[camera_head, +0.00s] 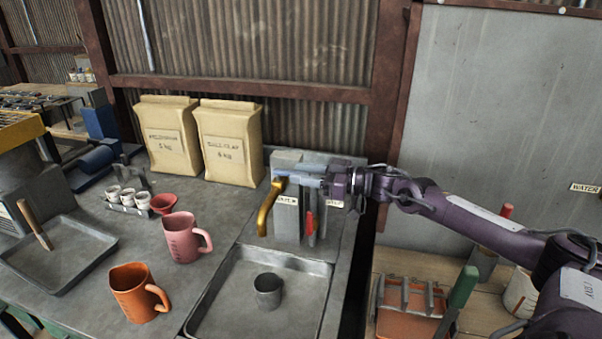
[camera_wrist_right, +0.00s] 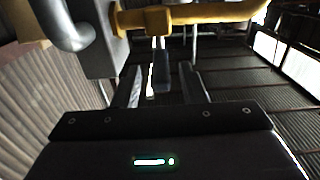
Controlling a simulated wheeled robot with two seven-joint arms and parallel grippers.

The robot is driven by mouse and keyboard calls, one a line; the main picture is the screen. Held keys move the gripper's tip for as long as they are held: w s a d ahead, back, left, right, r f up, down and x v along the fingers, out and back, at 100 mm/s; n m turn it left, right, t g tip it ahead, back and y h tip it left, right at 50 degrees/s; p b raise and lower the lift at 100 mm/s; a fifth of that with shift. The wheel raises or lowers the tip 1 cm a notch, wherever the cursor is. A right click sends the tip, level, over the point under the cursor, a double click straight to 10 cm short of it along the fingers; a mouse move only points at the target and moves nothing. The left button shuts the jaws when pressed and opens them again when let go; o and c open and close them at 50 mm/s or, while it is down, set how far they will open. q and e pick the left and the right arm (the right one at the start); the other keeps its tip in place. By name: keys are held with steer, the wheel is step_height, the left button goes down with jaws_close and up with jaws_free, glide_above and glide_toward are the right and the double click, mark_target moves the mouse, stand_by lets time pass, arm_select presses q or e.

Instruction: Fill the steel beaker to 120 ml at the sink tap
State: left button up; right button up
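The small grey steel beaker (camera_head: 268,290) stands upright in the shallow sink basin (camera_head: 228,295); its contents cannot be made out. Behind the basin stands a grey tap block (camera_head: 286,222) with a curved brass spout (camera_head: 268,207), to the left of and behind the beaker. A red handle (camera_head: 309,224) hangs on the block's front. My right gripper (camera_head: 298,176) is at the top of the block. In the right wrist view, its two fingers (camera_wrist_right: 165,88) are apart, with a blue-grey lever (camera_wrist_right: 161,70) between them and gaps either side. My left gripper is not in view.
A pink jug (camera_head: 182,238) and an orange jug (camera_head: 137,294) stand left of the basin. A grey tray (camera_head: 70,262), small white cups (camera_head: 128,197) and two tan bags (camera_head: 228,143) are further left and back. An orange rack (camera_head: 400,322) is at the right.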

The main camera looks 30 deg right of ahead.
steer(key=shift+w+a, duration=0.3)
steer(key=shift+c, duration=0.5)
jaws_close()
